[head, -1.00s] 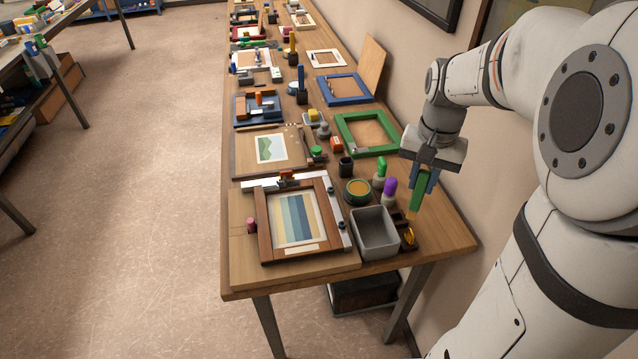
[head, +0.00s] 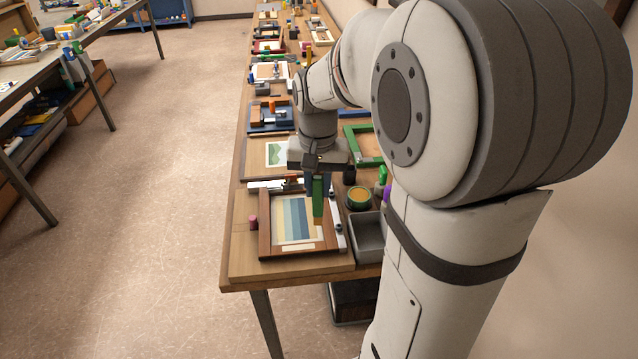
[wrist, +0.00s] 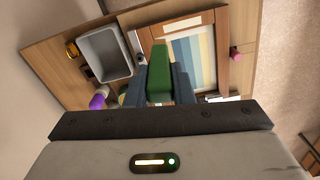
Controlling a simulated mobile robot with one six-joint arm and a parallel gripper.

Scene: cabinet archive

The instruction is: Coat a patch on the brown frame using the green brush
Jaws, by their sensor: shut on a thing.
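My gripper (head: 317,190) is shut on the green brush (head: 318,199), which hangs upright with its tan bristles downward. In the head view it is in front of the right part of the brown frame (head: 264,239). The frame lies flat on a wooden board and holds a striped picture (head: 291,220). The wrist view also shows the green brush (wrist: 160,75) between the blue fingers, with the brown frame (wrist: 223,45) beyond it. Whether the bristles touch the frame cannot be told; the brush appears above it. My arm hides part of the bench.
A grey bin (head: 368,238) stands right of the frame. A round green tin (head: 358,197) and a green-capped bottle (head: 381,178) are behind it. A metal bar with clamps lines the frame's far and right sides. A pink knob (head: 253,222) is at its left.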

